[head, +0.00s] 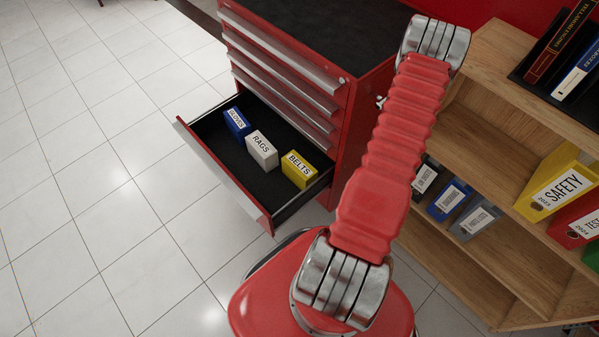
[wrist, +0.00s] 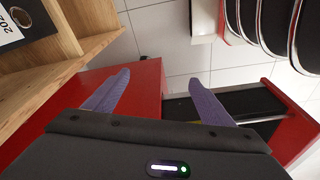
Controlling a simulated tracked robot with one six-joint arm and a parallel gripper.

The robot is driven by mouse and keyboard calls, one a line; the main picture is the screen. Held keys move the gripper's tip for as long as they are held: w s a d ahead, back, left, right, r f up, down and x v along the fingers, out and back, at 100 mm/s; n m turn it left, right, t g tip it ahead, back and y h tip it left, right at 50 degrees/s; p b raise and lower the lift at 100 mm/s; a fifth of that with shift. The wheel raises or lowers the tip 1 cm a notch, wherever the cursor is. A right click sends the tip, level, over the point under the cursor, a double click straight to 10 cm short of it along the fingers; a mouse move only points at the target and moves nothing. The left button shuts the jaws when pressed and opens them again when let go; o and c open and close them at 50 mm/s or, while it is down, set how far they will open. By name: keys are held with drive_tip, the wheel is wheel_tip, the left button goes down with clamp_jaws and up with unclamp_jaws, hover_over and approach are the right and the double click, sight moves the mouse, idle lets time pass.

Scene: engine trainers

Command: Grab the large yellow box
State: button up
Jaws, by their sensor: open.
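A yellow box labelled BELTS (head: 299,169) sits in the open drawer (head: 225,175) of a red tool cabinet, at the drawer's right end in the head view. My gripper (wrist: 158,84) shows only in the wrist view. Its two purple fingers are spread apart with nothing between them, in front of the red cabinet side (wrist: 143,78). The dark drawer inside (wrist: 255,105) shows beyond the right finger. A thin yellow sliver shows by that finger's base; most of whatever it belongs to is hidden by my gripper body.
A white RAGS box (head: 262,150) and a blue box (head: 237,123) share the drawer. A wooden shelf (head: 480,130) with several binders, including a yellow SAFETY binder (head: 556,186), stands at the right. Tiled floor (head: 80,200) at the left is clear.

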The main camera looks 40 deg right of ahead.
wheel_tip(320, 180, down, 6)
drive_tip(key=w+a+t, duration=0.1)
drive_tip(key=a+t, duration=0.1)
drive_tip(key=n+t+y, duration=0.1)
drive_tip(key=n+t, duration=0.3)
drive_tip(key=t, duration=0.6)
approach(311, 175)
wheel_tip(311, 175, up, 3)
drive_tip(key=w, duration=0.1)
drive_tip(key=shift+a+r, duration=0.1)
drive_tip(key=shift+r, duration=0.05)
drive_tip(key=shift+w, duration=0.1)
drive_tip(key=shift+f+x, duration=0.1)
drive_tip(key=shift+x, duration=2.05)
drive_tip(key=shift+f+x, duration=0.15)
drive_tip(key=shift+x, duration=2)
